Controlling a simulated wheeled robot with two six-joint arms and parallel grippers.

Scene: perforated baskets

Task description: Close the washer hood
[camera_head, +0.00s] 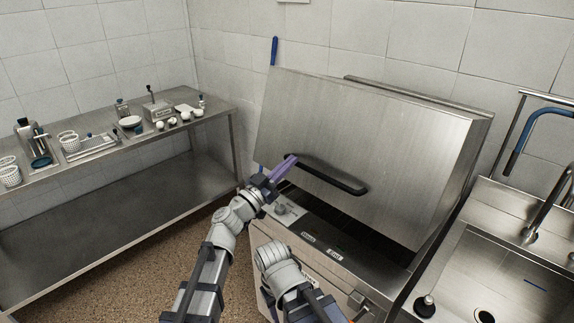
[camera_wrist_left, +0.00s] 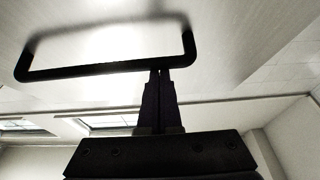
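The washer hood (camera_head: 350,130) is a large brushed-steel cover, raised and tilted above the washer body (camera_head: 325,250). A black bar handle (camera_head: 330,178) runs along its front lower part. My left gripper (camera_head: 291,160) is at the left end of this handle in the head view. In the left wrist view, the handle (camera_wrist_left: 105,69) crosses at the tips of the left gripper (camera_wrist_left: 160,72). Its fingers are together, with no part of the bar visible between them. I cannot tell whether they touch the bar. My right gripper is not in view.
A steel table (camera_head: 120,150) on the left holds cups, a tray and small items. A sink (camera_head: 490,275) with a tap (camera_head: 545,205) adjoins the washer on the right. A tiled wall stands behind. Speckled floor (camera_head: 150,265) is open between table and washer.

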